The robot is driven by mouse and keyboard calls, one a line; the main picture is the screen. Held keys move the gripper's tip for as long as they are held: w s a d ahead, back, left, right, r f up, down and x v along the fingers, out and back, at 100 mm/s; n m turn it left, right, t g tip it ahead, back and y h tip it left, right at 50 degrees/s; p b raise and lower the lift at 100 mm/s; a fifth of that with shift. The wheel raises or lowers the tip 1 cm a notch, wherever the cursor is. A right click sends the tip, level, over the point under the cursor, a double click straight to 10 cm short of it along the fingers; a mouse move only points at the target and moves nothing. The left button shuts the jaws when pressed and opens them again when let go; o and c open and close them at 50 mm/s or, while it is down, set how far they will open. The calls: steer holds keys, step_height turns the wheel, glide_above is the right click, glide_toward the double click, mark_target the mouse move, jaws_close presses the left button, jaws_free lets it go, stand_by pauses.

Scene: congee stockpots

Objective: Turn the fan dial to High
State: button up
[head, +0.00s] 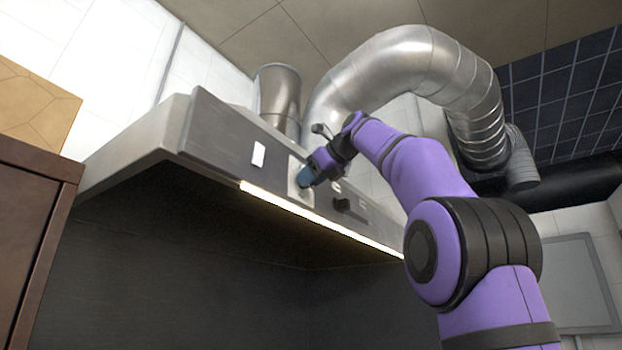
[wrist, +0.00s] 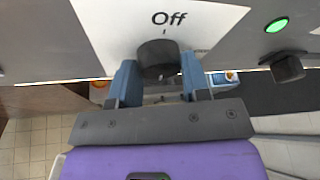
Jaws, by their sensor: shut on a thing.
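The fan dial (wrist: 158,58) is a black round knob on a white plate (wrist: 100,22) marked "Off", with a short tick under the word, in the wrist view. The blue fingers of my gripper (wrist: 160,82) stand on either side of the dial and are shut on it. In the head view my gripper (head: 306,178) is at the white plate (head: 294,172) on the hood's front panel. The dial itself is hidden there by my fingers. The "Off" mark is directly above the dial; its own pointer cannot be made out.
The sloping range hood (head: 215,135) carries a white switch (head: 258,154) left of the dial. A second black knob (wrist: 288,68) and a green light (wrist: 277,25) are to its right. A lit strip (head: 290,207) runs along the lower edge. A silver duct (head: 400,60) rises behind.

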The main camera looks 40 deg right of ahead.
steer(key=shift+d+m+y, duration=0.1)
steer(key=shift+m+y, duration=0.2)
steer(key=shift+m, duration=0.3)
stand_by(0.3)
steer(key=o, duration=0.6)
steer(key=shift+o, duration=0.2)
steer(key=v, duration=1)
steer(key=shift+s+r, duration=0.3)
steer(key=shift+r, duration=0.05)
steer(key=shift+d, duration=0.15)
